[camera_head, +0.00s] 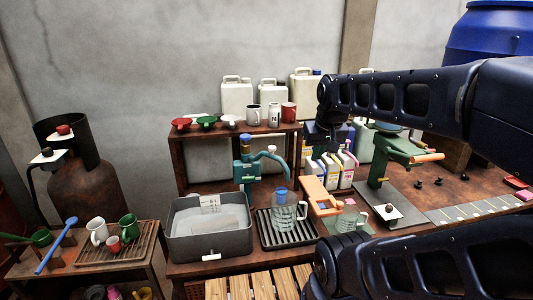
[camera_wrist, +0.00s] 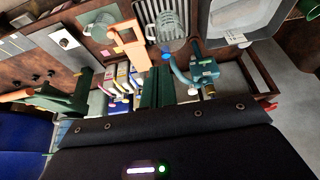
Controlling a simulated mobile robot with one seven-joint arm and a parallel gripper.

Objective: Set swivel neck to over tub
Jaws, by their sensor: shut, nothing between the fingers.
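The teal swivel neck (camera_head: 272,157) rises from its teal post (camera_head: 246,174) behind the grey tub and curves to the right. Its outlet end is over the black drip rack (camera_head: 265,235) and clear jug (camera_head: 284,217), not over the tub (camera_head: 210,248). In the wrist view the neck (camera_wrist: 181,74) lies just right of my gripper (camera_wrist: 158,68), with the tub (camera_wrist: 222,48) at upper right. My gripper's dark green fingers are together and empty, apart from the neck. In the head view its fingertips are hard to make out among the bottles.
An orange stand (camera_head: 318,196) and another jug (camera_head: 351,217) are right of the rack. Several bottles (camera_head: 330,168) stand behind them. A green press (camera_head: 385,150) is farther right. A shelf (camera_head: 181,137) with mugs and funnels is behind the neck.

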